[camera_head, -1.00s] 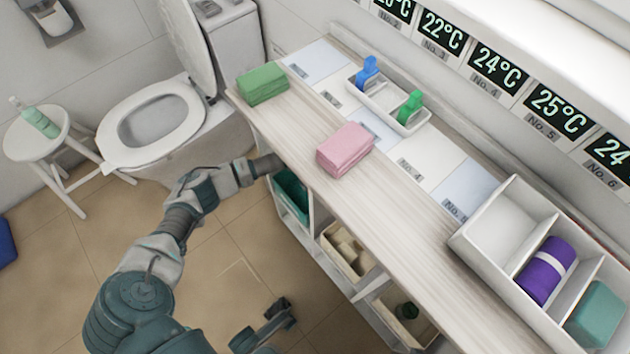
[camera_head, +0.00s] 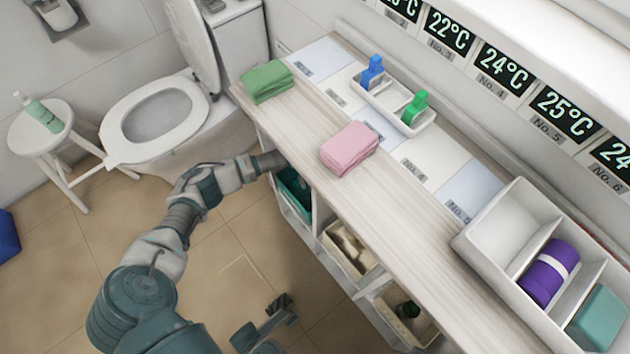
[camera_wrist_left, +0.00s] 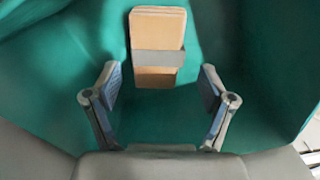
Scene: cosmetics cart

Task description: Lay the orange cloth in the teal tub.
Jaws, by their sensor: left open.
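The teal tub (camera_head: 296,194) sits in the left compartment under the counter. Its teal walls fill the left wrist view (camera_wrist_left: 60,80). The orange cloth (camera_wrist_left: 157,50), a folded light-orange stack with a grey band, lies inside the tub in that view; the head view does not show it. My left gripper (camera_wrist_left: 160,95) is open, its two fingers apart, with the cloth just beyond the fingertips and not gripped. In the head view its hand is hidden by the counter edge. My right gripper (camera_head: 281,309) is low over the floor; its finger state is unclear.
Green cloth (camera_head: 267,82) and pink cloth (camera_head: 349,148) lie on the counter (camera_head: 395,225). A divided box (camera_head: 505,225) with a purple roll (camera_head: 549,272) stands right.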

